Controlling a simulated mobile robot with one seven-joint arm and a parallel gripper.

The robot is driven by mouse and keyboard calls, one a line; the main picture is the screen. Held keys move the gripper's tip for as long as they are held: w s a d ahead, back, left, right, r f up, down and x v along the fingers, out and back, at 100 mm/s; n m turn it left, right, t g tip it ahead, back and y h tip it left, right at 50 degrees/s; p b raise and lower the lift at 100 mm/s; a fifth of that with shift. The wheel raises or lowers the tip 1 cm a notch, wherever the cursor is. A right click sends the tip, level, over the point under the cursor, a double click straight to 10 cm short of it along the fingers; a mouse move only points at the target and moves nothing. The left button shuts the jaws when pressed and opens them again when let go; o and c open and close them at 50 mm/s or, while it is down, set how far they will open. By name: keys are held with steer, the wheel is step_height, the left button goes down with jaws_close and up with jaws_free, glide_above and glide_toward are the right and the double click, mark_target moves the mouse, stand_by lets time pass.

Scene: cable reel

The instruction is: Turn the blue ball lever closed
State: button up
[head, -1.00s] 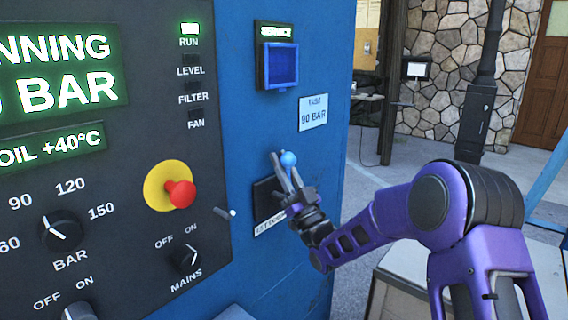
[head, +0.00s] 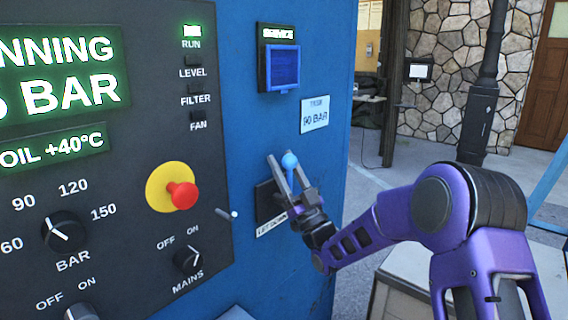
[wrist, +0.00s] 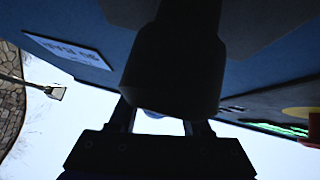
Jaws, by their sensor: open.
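The blue ball (head: 290,160) of the lever stands out from the blue cabinet side, to the right of the black control panel. In the head view my gripper (head: 287,172) is open, with its fingers on either side of the ball. I cannot tell whether a finger touches it. The lever's base is a dark plate (head: 266,198), partly hidden behind my gripper. In the wrist view a dark rounded shape fills the middle, and a small bluish part of the ball (wrist: 154,114) shows between the fingers.
A red mushroom button (head: 181,195) on a yellow disc and a small white-tipped lever (head: 232,214) lie left of my gripper. A sign (head: 315,115) reading 90 BAR and a blue-framed service box (head: 282,66) are above.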

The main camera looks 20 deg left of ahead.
steer(key=v, duration=1.7)
steer(key=shift+w+d, duration=0.1)
